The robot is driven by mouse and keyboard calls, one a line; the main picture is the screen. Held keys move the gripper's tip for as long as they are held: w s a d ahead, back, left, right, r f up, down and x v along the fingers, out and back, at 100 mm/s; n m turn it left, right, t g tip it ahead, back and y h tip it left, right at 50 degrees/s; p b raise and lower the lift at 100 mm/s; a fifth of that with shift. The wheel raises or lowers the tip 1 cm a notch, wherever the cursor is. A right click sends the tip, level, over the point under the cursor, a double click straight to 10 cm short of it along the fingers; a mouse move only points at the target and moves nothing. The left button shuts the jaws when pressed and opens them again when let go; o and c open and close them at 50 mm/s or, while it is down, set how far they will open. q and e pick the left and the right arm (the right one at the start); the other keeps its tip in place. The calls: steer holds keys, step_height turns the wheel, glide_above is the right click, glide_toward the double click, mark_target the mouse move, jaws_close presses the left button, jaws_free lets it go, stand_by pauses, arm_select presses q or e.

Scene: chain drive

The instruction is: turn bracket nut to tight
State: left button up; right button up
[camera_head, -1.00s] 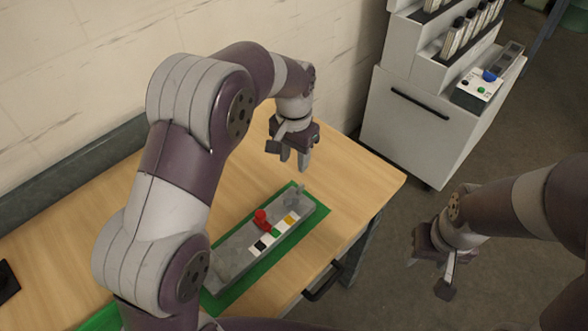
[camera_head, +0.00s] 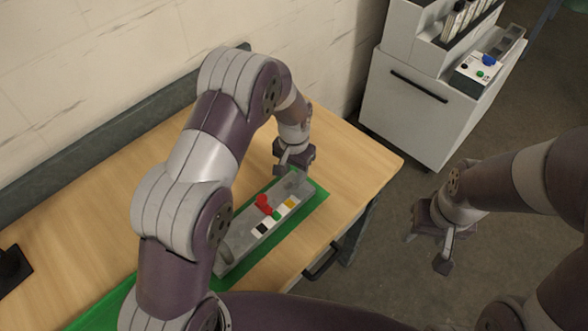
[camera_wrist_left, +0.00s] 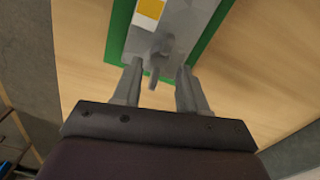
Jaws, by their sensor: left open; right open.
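The bracket nut appears to be the small grey winged part (camera_wrist_left: 157,52) at the end of the grey bracket base (camera_wrist_left: 195,15) in the left wrist view. Its handle points toward my left gripper (camera_wrist_left: 156,88), which is open with one finger on each side of it, apparently not touching. In the head view the left gripper (camera_head: 292,168) is over the far end of the grey base (camera_head: 240,232) and hides the nut. My right gripper (camera_head: 432,245) is open and empty, out over the floor.
The base carries a red part (camera_head: 264,204), a green button (camera_head: 276,215) and black, white and yellow patches, on a green mat (camera_head: 315,203). The wooden table (camera_head: 345,160) is clear to the right. A white cabinet (camera_head: 415,110) with a control box (camera_head: 480,72) stands beyond.

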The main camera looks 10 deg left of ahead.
mark_target(294, 180)
arm_select(q)
steer(key=shift+f, duration=1)
jaws_close()
steer(key=shift+m, duration=0.3)
jaws_free()
steer(key=shift+r, duration=0.1)
step_height(294, 180, up, 13)
steer(key=b, duration=0.3)
steer(key=shift+f, duration=0.2)
